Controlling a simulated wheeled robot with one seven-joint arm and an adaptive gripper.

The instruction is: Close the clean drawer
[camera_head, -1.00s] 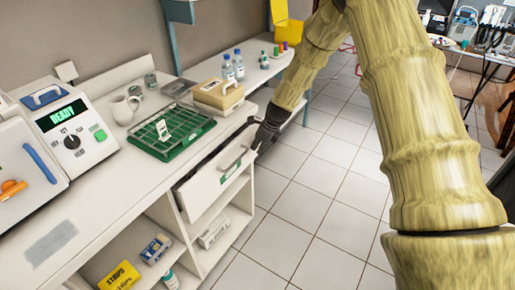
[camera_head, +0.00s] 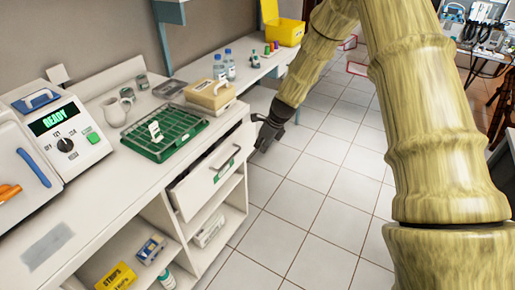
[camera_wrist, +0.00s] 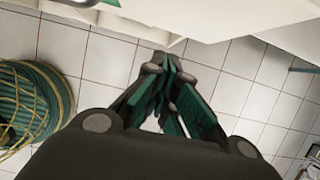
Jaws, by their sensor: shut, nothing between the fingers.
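The drawer (camera_head: 205,191) under the counter has a white front, a grey bar handle and a green label. It stands partly open, with a dark gap between its front and the counter edge. The label's writing is too small to read. My gripper (camera_head: 260,149) is just right of the drawer front's far end, apart from the handle. In the wrist view, my gripper (camera_wrist: 168,72) has its fingers together and empty, pointing at the white cabinet edge. Part of the drawer's handle (camera_wrist: 85,2) shows at the top left there.
On the counter (camera_head: 90,205) stand a green rack (camera_head: 165,135), a beige box (camera_head: 210,95), bottles and a machine reading READY (camera_head: 62,125). Open shelves below hold small boxes. Tiled floor (camera_head: 300,200) right of the cabinet is clear.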

